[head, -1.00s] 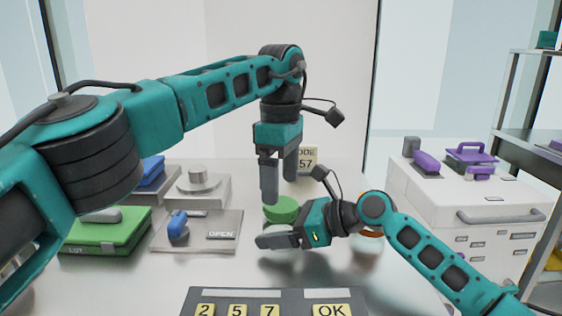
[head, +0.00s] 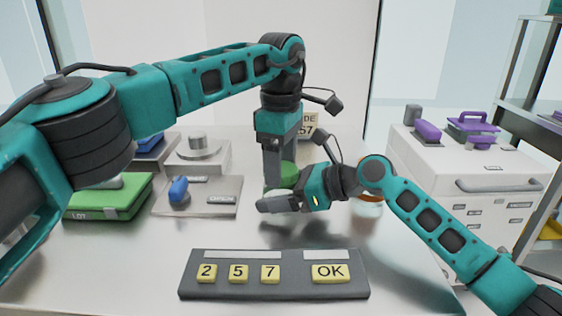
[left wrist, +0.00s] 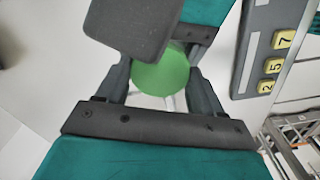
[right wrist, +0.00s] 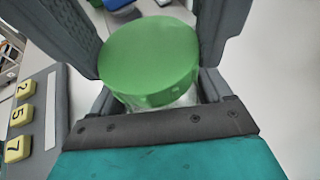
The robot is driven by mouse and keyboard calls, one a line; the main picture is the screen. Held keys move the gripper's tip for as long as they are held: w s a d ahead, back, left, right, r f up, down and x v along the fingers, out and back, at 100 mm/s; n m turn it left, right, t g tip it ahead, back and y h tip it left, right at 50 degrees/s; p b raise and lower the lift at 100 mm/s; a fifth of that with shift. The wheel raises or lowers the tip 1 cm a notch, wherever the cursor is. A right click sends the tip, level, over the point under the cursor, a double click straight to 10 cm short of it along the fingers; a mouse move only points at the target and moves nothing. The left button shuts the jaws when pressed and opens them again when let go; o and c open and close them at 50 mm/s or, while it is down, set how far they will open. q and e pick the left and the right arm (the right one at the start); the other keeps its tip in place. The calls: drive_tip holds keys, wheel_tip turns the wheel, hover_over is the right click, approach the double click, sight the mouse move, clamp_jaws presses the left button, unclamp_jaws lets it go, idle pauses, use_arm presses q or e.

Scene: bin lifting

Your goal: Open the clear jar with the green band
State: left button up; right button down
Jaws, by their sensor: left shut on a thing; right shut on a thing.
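The clear jar (right wrist: 172,101) has a green lid (head: 288,175) and stands on the bench, mostly hidden in the head view behind my grippers. My left gripper (head: 279,175) points down from above, its fingers on both sides of the lid, which also shows in the left wrist view (left wrist: 160,72). It is shut on the lid. My right gripper (head: 283,203) reaches in level from the right and is shut on the jar below the lid. The right wrist view shows the lid (right wrist: 148,58) from above, with clear glass under it. The lid sits on the jar.
A keypad (head: 275,288) lies at the bench front. A jar with an orange band (head: 370,197) stands right, partly behind my right arm. A green case (head: 105,203), a plate marked OPEN (head: 215,190) and a grey box (head: 200,157) stand left. A white cabinet (head: 460,180) is right.

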use_arm(q)
drive_tip(key=c, duration=0.4)
drive_tip(key=n, duration=0.6)
drive_tip(key=shift+n, duration=0.3)
drive_tip(key=shift+c, duration=0.2)
drive_tip(key=o, duration=1.2)
drive_tip(key=shift+c, duration=0.2)
drive_tip(key=shift+r, duration=0.1)
